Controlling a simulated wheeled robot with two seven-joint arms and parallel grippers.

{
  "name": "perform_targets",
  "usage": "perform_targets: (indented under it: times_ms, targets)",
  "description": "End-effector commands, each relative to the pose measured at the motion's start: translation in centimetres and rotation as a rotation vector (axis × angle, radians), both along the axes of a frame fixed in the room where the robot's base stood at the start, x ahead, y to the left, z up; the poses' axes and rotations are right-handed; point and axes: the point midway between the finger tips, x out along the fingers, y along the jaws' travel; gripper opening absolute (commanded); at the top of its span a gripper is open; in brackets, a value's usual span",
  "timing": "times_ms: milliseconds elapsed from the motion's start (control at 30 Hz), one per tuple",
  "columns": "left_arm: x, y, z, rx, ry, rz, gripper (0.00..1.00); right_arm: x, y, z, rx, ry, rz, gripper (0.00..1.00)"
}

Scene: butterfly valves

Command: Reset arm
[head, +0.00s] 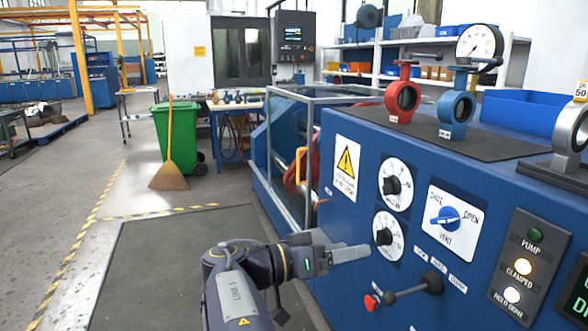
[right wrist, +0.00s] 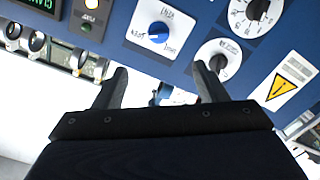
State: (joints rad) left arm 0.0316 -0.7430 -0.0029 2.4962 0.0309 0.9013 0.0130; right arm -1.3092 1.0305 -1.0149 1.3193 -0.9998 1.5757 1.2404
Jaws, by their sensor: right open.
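My right gripper (head: 350,250) is in front of the blue control panel (head: 340,207), left of the black-and-red lever (head: 405,292). It is open and empty; in the right wrist view its two fingers (right wrist: 160,82) stand apart. The lever sticks out from the panel's lower part and is apart from the gripper in the head view. The panel appears turned over in the right wrist view, with the blue selector knob (right wrist: 158,32) beyond the fingers. My left gripper is not in view.
The panel top bears a red butterfly valve (head: 402,97), a blue one (head: 456,107), a silver one (head: 570,130) and a pressure gauge (head: 480,43). Two dials (head: 395,184) and lit buttons (head: 522,266) are on its face.

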Motion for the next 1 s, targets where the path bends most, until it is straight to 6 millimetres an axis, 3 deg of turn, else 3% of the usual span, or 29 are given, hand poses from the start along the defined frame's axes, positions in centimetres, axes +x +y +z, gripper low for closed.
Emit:
perform_targets:
  times_ms: [333, 567, 667, 800, 900, 1000]
  targets:
    - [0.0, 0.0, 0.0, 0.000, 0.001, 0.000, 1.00, 0.5, -5.3, -3.7, 0.150, 0.187, -0.043, 0.65]
    - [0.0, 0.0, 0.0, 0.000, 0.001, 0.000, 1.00, -0.7, -11.0, -8.7, 0.377, 0.419, -0.062, 0.65]
    - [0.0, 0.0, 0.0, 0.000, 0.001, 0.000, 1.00, -2.3, -13.8, -11.7, 0.537, 0.545, -0.052, 0.65]
    - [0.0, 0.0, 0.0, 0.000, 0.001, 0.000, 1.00, -6.6, -16.8, -16.2, 0.859, 0.724, 0.033, 0.65]
    - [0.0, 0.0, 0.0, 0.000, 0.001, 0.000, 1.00, -10.4, -17.3, -18.1, 1.090, 0.788, 0.157, 0.65]
    - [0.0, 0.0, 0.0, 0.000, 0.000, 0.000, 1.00, -14.1, -16.9, -18.6, 1.274, 0.784, 0.310, 0.65]
